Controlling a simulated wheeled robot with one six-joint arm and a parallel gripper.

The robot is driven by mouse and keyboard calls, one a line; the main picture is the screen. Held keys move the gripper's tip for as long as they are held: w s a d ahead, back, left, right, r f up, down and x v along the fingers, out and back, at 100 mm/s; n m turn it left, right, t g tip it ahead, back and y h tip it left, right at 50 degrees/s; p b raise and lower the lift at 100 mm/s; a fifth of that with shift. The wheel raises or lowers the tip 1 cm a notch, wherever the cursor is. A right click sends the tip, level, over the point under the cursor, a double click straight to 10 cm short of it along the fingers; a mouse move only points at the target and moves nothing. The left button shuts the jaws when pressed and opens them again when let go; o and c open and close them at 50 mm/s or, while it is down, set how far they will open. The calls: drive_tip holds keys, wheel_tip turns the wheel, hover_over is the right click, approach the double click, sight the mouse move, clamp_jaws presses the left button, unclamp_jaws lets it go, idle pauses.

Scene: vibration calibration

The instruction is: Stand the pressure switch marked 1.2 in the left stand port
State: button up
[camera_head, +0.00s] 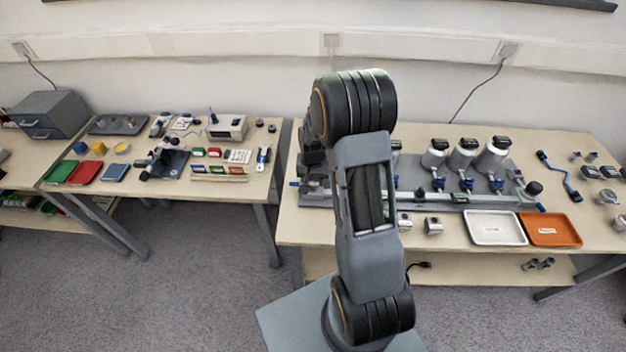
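On the right table stands a grey test rig (465,202) with a long rail. Three silver canisters with dark tops stand at its back: a left one (434,155), a middle one (462,156) and a right one (492,157). Blue fittings sit in front of them. My arm covers the rig's left part, so I cannot make out the left stand port. Two small metal cylinders, one (404,221) beside my arm and another (433,226), are in front of the rig. No 1.2 marking is legible, so I cannot tell which part is that pressure switch.
A white tray (482,239) and an orange tray (564,241) lie at the right table's front. Small metal parts and a blue cable (562,178) lie at right. The left table (140,188) holds trays, a microscope-like device and boxes. Floor separates the tables.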

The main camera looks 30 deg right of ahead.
drive_tip(key=o, duration=0.5)
drive_tip(key=shift+s+a+f, duration=0.15)
drive_tip(key=shift+s+f, duration=0.2)
drive_tip(key=shift+f, duration=0.45)
drive_tip(key=shift+w+r, duration=0.15)
drive_tip(key=shift+r, duration=0.35)
wheel_tip(320, 180, up, 14)
drive_tip(key=s+a+r+n+t, duration=0.1)
drive_tip(key=s+a+r+n, duration=0.1)
drive_tip(key=s, duration=0.3)
drive_tip(key=s+a+r+n+t+p, duration=0.1)
drive_tip(key=s+a+r+n, duration=0.1)
drive_tip(key=s+a+r, duration=0.1)
drive_tip(key=s+a+r+n+t, duration=0.1)
drive_tip(key=s+a+r+n, duration=0.1)
drive_tip(key=s, duration=0.5)
drive_tip(key=shift+s+a+r+p, duration=0.2)
drive_tip(key=shift+a+r, duration=0.1)
drive_tip(key=shift+a, duration=0.35)
drive_tip(key=shift+s+a+r+p, duration=0.15)
drive_tip(key=shift+a+r, duration=0.15)
drive_tip(key=shift+a, duration=0.35)
